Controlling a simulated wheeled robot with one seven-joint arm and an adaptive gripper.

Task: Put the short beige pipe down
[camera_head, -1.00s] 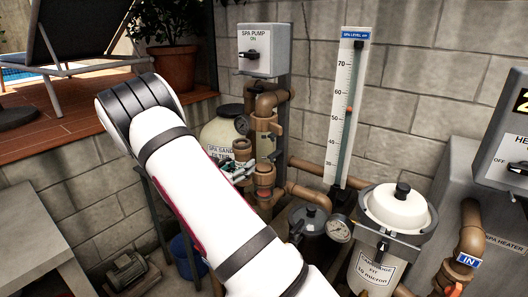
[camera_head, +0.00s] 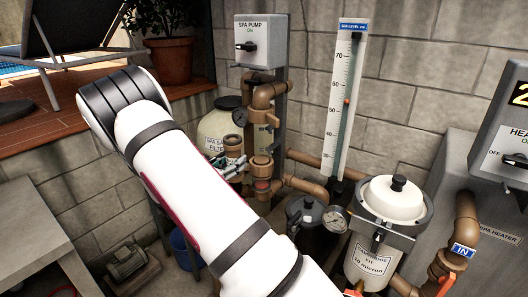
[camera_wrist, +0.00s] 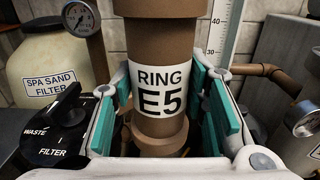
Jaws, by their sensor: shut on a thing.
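The brownish-beige pipe piece (camera_wrist: 160,60) stands upright in the middle of the wrist view, with a white label reading "RING E5". My gripper (camera_wrist: 168,110) has its teal pads on either side of it and is shut on it. In the head view my gripper (camera_head: 230,171) is small and partly behind my white arm, with a short brown piece (camera_head: 233,144) just above it. Its lower end is partly hidden by the gripper, so I cannot tell whether it rests on anything.
The sand filter tank (camera_head: 215,126) is just left of and behind the gripper. Brown plumbing (camera_head: 262,118) stands close on its right. A black valve (camera_wrist: 58,125) is near the left finger. A level gauge (camera_head: 345,95) and white-lidded cartridge housing (camera_head: 392,205) stand farther right.

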